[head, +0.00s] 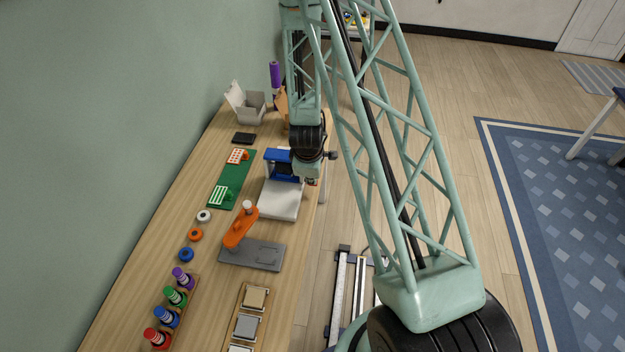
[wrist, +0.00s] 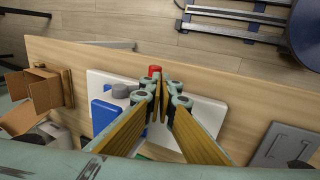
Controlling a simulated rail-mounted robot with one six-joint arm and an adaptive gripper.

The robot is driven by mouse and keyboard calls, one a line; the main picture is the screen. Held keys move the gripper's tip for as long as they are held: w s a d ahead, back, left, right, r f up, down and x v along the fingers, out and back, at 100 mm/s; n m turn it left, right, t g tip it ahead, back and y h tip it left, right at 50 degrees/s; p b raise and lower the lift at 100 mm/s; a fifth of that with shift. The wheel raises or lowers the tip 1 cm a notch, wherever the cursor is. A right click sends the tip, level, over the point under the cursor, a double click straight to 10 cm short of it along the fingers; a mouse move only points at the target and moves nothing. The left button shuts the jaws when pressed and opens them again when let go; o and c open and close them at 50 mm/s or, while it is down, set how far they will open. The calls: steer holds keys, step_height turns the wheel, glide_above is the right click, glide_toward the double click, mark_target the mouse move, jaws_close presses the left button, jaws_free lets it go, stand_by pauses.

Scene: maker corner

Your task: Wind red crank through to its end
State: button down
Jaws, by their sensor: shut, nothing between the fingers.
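The red crank's red knob (wrist: 155,71) shows in the wrist view, just past my fingertips and partly covered by them. It belongs to a device with a blue housing (wrist: 104,116) on a white base (wrist: 205,112). A grey round part (wrist: 121,91) sits beside the housing. My gripper (wrist: 164,88) is shut and empty, with its tips close to the knob; I cannot tell if they touch it. In the head view my gripper (head: 312,181) is over the white base (head: 278,207), beside the blue housing (head: 279,170). The red knob cannot be made out there.
An orange arm with a white knob (head: 240,228) stands on a grey plate (head: 262,256) nearer the front. A green board (head: 231,181), coloured rings, a rack of coloured spools (head: 170,312) and an open grey box (head: 250,107) share the narrow wooden bench.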

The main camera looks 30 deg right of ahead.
steer(key=s+a+v, duration=0.1)
steer(key=v, duration=0.9)
stand_by(0.4)
stand_by(0.6)
steer(key=s+a+r+m+y+b, duration=0.1)
steer(key=s+a+r+m+b, duration=0.15)
steer(key=a+r, duration=0.4)
steer(key=s+a+r+m+t+y+b, duration=0.1)
steer(key=s+a+r+b, duration=0.2)
steer(key=r, duration=0.6)
steer(key=s+a+r+m+y+b, duration=0.1)
steer(key=s+a+r+b, duration=0.2)
steer(key=r, duration=0.5)
steer(key=s+a+r+m+b, duration=0.1)
steer(key=s+r+b, duration=0.1)
steer(key=s, duration=0.7)
steer(key=s+a+r+m+b, duration=0.1)
steer(key=s+r, duration=0.3)
steer(key=s, duration=0.5)
steer(key=s+a+r+m+b, duration=0.1)
steer(key=s+r+m+b, duration=0.1)
steer(key=s, duration=0.7)
steer(key=shift+a+r+m+h+b, duration=0.35)
steer(key=shift+m+b, duration=0.2)
steer(key=shift+m, duration=0.2)
steer(key=shift+d, duration=0.1)
